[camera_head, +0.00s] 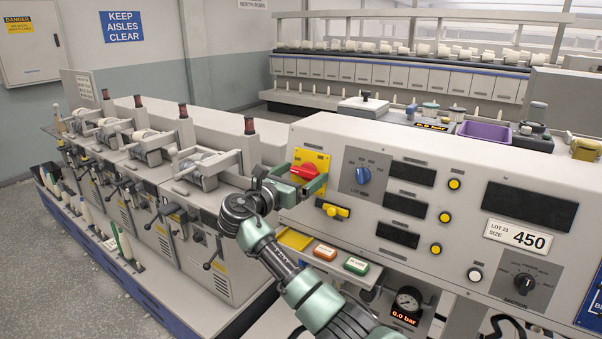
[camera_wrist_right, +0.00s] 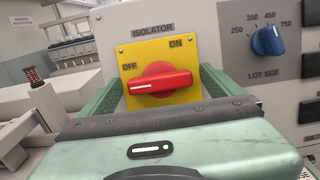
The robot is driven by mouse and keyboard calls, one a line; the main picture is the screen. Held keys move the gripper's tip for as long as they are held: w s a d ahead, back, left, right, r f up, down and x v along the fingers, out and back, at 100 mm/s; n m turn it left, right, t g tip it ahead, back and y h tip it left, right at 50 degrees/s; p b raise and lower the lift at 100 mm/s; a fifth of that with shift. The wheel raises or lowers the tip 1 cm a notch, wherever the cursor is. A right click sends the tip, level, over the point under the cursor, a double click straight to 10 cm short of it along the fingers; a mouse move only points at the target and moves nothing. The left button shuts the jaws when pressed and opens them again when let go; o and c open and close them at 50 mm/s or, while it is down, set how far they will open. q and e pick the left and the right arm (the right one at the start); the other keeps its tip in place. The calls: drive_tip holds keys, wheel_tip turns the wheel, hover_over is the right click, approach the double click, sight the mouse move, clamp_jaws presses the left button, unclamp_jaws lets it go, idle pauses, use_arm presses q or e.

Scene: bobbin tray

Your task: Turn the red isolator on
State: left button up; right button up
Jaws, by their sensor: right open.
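The red isolator knob (camera_head: 304,171) sits on a yellow plate (camera_head: 320,159) on the front of the grey panel. In the right wrist view the knob (camera_wrist_right: 160,80) lies nearly level, its white-marked end pointing left, on the side of the OFF label; ON is at the plate's upper right. My right gripper (camera_head: 309,173) is open in front of the plate, its green fingers on either side of the knob. A gap shows between the knob and each finger in the wrist view (camera_wrist_right: 165,95). My left gripper is not in view.
A blue lot size dial (camera_head: 363,175) is just right of the isolator. Winding units (camera_head: 200,165) stand to the left.

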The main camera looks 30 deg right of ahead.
drive_tip(key=shift+a, duration=0.15)
drive_tip(key=shift+c, duration=0.6)
drive_tip(key=c, duration=1.3)
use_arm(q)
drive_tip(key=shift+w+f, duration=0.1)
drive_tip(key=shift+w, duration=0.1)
use_arm(e)
drive_tip(key=shift+o, duration=0.2)
